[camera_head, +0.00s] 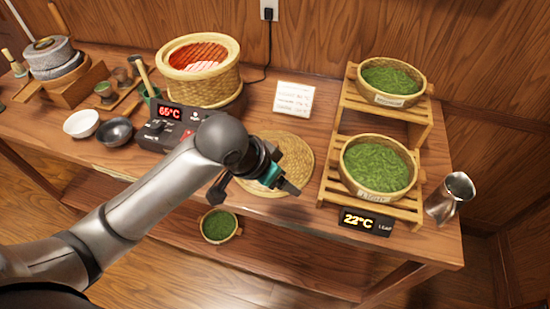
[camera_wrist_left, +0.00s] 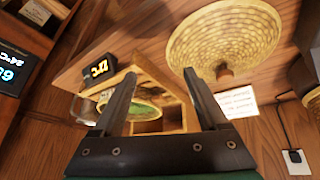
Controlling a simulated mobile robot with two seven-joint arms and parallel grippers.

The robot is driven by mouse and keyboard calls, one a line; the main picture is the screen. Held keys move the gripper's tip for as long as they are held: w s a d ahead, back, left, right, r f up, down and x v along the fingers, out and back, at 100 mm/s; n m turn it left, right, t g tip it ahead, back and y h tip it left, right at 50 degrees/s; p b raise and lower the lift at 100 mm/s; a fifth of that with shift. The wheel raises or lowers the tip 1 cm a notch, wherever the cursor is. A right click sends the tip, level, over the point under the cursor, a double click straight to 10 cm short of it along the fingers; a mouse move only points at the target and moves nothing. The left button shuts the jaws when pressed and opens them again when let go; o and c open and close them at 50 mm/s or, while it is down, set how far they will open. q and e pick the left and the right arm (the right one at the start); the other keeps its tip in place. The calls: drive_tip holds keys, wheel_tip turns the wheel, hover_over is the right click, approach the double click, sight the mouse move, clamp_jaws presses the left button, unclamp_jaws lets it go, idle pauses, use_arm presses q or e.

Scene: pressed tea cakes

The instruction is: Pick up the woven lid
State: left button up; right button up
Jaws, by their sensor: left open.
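The woven lid (camera_head: 297,155) is a flat, round, straw-coloured disc lying on the wooden table, between the control box and the slatted rack. In the left wrist view the woven lid (camera_wrist_left: 225,35) shows at the upper right, with a small knob on it. My left gripper (camera_head: 287,187) is over the near part of the lid and hides some of it in the head view. In the left wrist view my left gripper (camera_wrist_left: 157,75) has its two fingers apart with nothing between them, and the lid is to their right. My right gripper is not in view.
A woven steamer basket (camera_head: 205,85) stands behind the control box (camera_head: 172,127), which reads 65°C. The slatted rack (camera_head: 330,180) with bowls of green leaves stands right of the lid. A white card (camera_head: 294,98) is behind the lid. A metal pitcher (camera_head: 449,197) stands at the right edge.

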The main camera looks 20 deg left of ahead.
use_arm(q)
drive_tip(key=w+a+r+n+y, duration=0.1)
drive_tip(key=w+a+r+y, duration=0.1)
drive_tip(key=w+a+r, duration=0.6)
drive_tip(key=shift+g, duration=0.3)
drive_tip(key=x, duration=0.3)
drive_tip(key=b+x, duration=0.1)
drive_tip(key=x, duration=0.2)
drive_tip(key=b+x, duration=0.1)
drive_tip(key=x, duration=0.2)
drive_tip(key=shift+s+d, duration=0.15)
drive_tip(key=shift+d, duration=0.15)
drive_tip(key=shift+w+b+x, duration=0.15)
drive_tip(key=shift+b+x, duration=0.2)
drive_tip(key=shift+x, duration=0.95)
drive_tip(key=shift+w+b+x, duration=0.15)
drive_tip(key=shift+b+x, duration=0.2)
drive_tip(key=shift+x, duration=0.95)
drive_tip(key=shift+a+r, duration=0.1)
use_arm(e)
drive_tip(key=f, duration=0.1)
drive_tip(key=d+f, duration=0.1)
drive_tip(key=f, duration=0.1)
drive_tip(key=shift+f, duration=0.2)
use_arm(q)
clamp_jaws()
